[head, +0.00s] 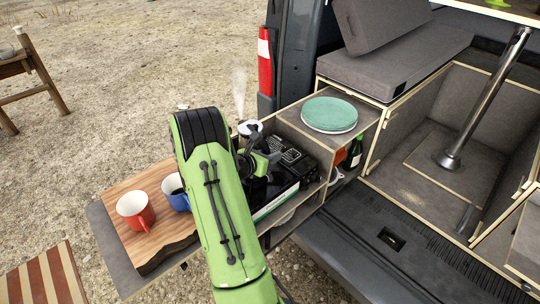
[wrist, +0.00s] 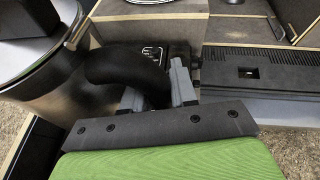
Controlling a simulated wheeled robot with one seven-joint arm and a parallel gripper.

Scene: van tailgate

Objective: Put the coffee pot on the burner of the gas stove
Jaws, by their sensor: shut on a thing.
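The coffee pot (head: 250,127) shows as a pale round top beyond my arm in the head view, with steam rising above it. In the wrist view its shiny metal body (wrist: 52,92) fills the left side and looks upright. Its black curved handle (wrist: 125,62) lies between the fingers of my gripper (wrist: 158,85), which is shut on it. My gripper (head: 262,160) also shows in the head view. The gas stove (head: 285,180) is a dark box beside and below the gripper. My arm hides its left part. I cannot see the burner or whether the pot's base touches anything.
A wooden board (head: 150,238) with a red mug (head: 135,211) and a blue mug (head: 176,193) lies left of my arm. Teal plates (head: 329,114) rest on the box right of the stove. A green bottle (head: 354,152) stands below them.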

